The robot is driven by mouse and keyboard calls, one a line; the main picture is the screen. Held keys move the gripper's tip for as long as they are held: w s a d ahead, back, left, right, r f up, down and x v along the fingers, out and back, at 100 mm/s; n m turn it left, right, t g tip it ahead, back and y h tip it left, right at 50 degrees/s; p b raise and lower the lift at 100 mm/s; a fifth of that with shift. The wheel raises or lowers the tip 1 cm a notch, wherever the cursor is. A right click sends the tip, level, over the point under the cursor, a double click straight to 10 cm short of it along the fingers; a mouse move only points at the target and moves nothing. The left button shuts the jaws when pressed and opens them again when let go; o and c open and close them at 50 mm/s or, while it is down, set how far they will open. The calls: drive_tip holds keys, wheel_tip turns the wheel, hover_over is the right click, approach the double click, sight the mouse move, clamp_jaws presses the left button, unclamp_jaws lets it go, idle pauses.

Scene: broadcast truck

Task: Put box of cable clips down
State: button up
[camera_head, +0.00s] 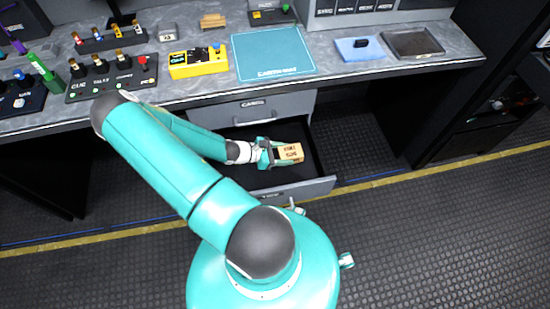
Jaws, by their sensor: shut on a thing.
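The box of cable clips (291,153) is a small tan box with dark printing on it. My gripper (277,152) is shut on its left end. The box is over the open drawer (318,187) under the counter. I cannot tell from this view whether the box touches the drawer floor or hangs above it. The drawer's dark inside looks otherwise empty where it shows; my arm hides its left part.
The grey counter (205,90) above holds a teal mat (272,55), a yellow box (198,63), a blue cloth (359,49), a dark tray (412,43) and control panels at left. The drawer front lies close to my base. The textured floor (430,230) at right is clear.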

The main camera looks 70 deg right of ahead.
sight(282, 169)
wheel_tip(282, 169, down, 8)
drive_tip(key=shift+a+r, duration=0.1)
drive_tip(key=shift+r, duration=0.15)
drive_tip(key=shift+f, duration=0.15)
drive_tip(key=o, duration=1)
drive_tip(key=shift+o, duration=0.2)
drive_tip(key=shift+w+r, duration=0.15)
drive_tip(key=shift+r, duration=0.05)
drive_tip(key=v, duration=1.1)
drive_tip(key=shift+w+a+r, duration=0.15)
drive_tip(key=shift+w+a, duration=0.05)
drive_tip(key=shift+w, duration=0.1)
